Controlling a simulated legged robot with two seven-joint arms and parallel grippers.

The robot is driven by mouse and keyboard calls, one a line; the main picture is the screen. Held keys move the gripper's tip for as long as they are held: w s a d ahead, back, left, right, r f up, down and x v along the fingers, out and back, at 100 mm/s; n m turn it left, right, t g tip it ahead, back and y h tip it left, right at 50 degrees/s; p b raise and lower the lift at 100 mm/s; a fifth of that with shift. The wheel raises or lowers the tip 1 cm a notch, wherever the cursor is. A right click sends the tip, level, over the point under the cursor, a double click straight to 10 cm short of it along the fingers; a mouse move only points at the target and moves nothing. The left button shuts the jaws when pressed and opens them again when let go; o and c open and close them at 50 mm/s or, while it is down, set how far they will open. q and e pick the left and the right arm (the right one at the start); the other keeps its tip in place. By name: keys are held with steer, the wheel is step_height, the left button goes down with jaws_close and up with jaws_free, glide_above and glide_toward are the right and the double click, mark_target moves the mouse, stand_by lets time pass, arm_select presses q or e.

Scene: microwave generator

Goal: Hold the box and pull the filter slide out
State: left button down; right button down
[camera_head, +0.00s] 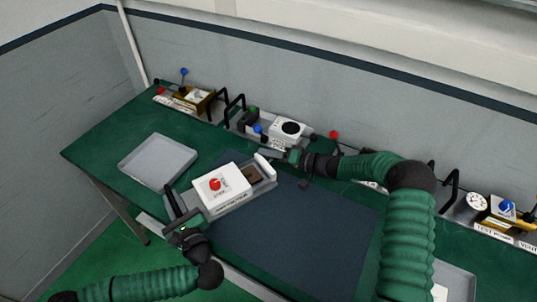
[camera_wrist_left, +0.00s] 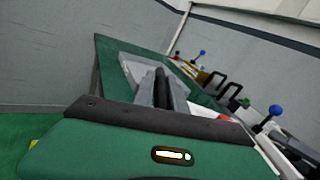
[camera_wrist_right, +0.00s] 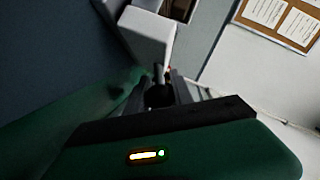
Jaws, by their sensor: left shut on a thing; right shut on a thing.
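The white box (camera_head: 222,184) with a red knob (camera_head: 215,184) on top sits on the dark blue mat. The filter slide (camera_head: 252,174) sticks out of the box's right side, showing a brown inset and a white end piece (camera_head: 264,166). My left gripper (camera_head: 179,207) is shut on the box's left side; its fingers show in the left wrist view (camera_wrist_left: 163,92). My right gripper (camera_head: 279,156) is shut on the slide's white end, which also shows large in the right wrist view (camera_wrist_right: 146,36). The exact finger contact is hard to see.
An empty grey tray (camera_head: 158,161) lies to the left on the green table. A white device with a black disc (camera_head: 290,128) and other fixtures with knobs (camera_head: 194,98) line the back. The blue mat (camera_head: 310,235) is clear in front and to the right.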

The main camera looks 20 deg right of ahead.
arm_select(q)
steer(key=shift+f, duration=0.1)
arm_select(e)
steer(key=shift+d+f, duration=0.15)
steer(key=shift+f, duration=0.15)
arm_select(q)
steer(key=shift+a, duration=0.2)
arm_select(e)
steer(key=shift+w+d, duration=0.3)
steer(key=shift+d, duration=0.65)
steer(key=shift+w+d, duration=0.25)
steer(key=shift+d, duration=0.7)
steer(key=c, duration=1.1)
jaws_free()
steer(key=shift+d, duration=0.1)
arm_select(q)
steer(key=shift+d, duration=0.1)
arm_select(e)
steer(key=shift+r, duration=0.15)
steer(key=v, duration=1.1)
steer(key=shift+s+d+r, duration=0.1)
steer(key=shift+s+d, duration=0.15)
steer(key=shift+s, duration=0.05)
arm_select(q)
steer(key=c, duration=1.3)
jaws_free()
steer(key=shift+w+d, duration=0.1)
